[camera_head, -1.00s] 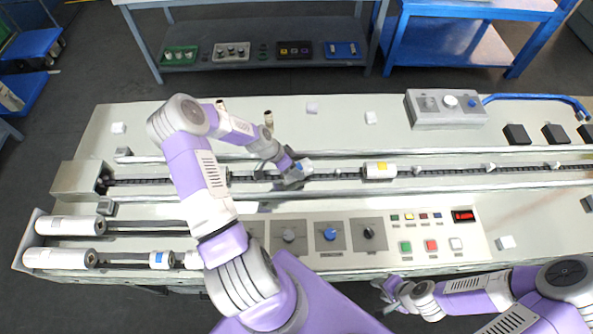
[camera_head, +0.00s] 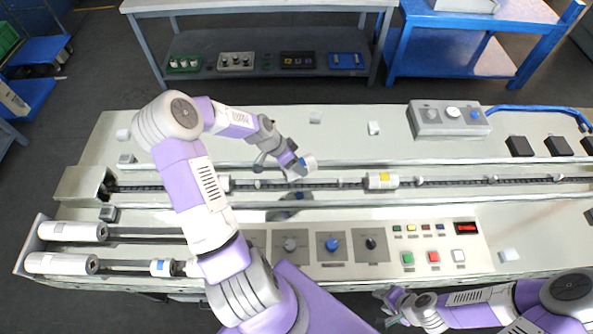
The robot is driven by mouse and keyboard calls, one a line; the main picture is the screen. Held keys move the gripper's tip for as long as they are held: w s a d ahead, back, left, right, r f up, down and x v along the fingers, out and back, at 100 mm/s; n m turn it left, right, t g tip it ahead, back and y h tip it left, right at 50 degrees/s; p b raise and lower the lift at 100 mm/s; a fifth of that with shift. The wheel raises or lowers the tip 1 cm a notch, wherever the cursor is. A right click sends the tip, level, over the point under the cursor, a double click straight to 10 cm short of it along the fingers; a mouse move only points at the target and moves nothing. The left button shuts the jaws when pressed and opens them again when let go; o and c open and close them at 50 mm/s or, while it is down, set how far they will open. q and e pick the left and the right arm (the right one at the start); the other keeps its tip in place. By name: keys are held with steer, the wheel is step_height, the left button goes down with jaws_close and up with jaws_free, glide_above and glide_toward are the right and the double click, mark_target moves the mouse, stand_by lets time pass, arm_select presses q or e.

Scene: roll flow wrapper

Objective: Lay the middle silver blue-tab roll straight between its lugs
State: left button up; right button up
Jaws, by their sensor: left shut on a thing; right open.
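My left gripper (camera_head: 298,172) is shut on a silver roll with a blue tab (camera_head: 309,163). It holds the roll over the far edge of the chain channel (camera_head: 320,184), tilted relative to the channel; the fingers hide part of it. Small light lugs stand along the chain, one (camera_head: 340,181) right of the gripper and one (camera_head: 257,183) left of it. A yellow-tab silver roll (camera_head: 381,180) lies in the channel further right. Another silver roll (camera_head: 224,183) in the channel is partly hidden by my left arm. My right gripper (camera_head: 388,298) is open and empty at the near edge.
A blue-tab roll (camera_head: 162,267) lies at the near left beside large white cylinders (camera_head: 72,231). Control knobs (camera_head: 331,245) and buttons (camera_head: 433,257) fill the near panel. A grey control box (camera_head: 447,120) stands at the far right. The far deck is mostly clear.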

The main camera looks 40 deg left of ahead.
arm_select(q)
steer(key=shift+r+m+p, duration=0.3)
steer(key=shift+r+p, duration=0.05)
steer(key=shift+r, duration=0.2)
steer(key=m+y+p, duration=0.1)
steer(key=m+p, duration=0.2)
steer(key=shift+s+d+m, duration=0.1)
steer(key=shift+m, duration=0.2)
steer(key=shift+f+m+t+p, duration=0.1)
steer(key=shift+m+t+p, duration=0.25)
steer(key=shift+p, duration=0.25)
steer(key=shift+d+f+m, duration=0.1)
steer(key=shift+d+m, duration=0.05)
steer(key=shift+m, duration=0.3)
steer(key=shift+f+y, duration=0.15)
steer(key=shift+y, duration=0.15)
step_height(320, 180, down, 9)
steer(key=b, duration=0.5)
steer(key=shift+r+b, duration=0.2)
steer(key=shift+b, duration=0.15)
steer(key=shift+f+b, duration=0.65)
steer(key=shift+f, duration=0.05)
steer(key=o, duration=1.4)
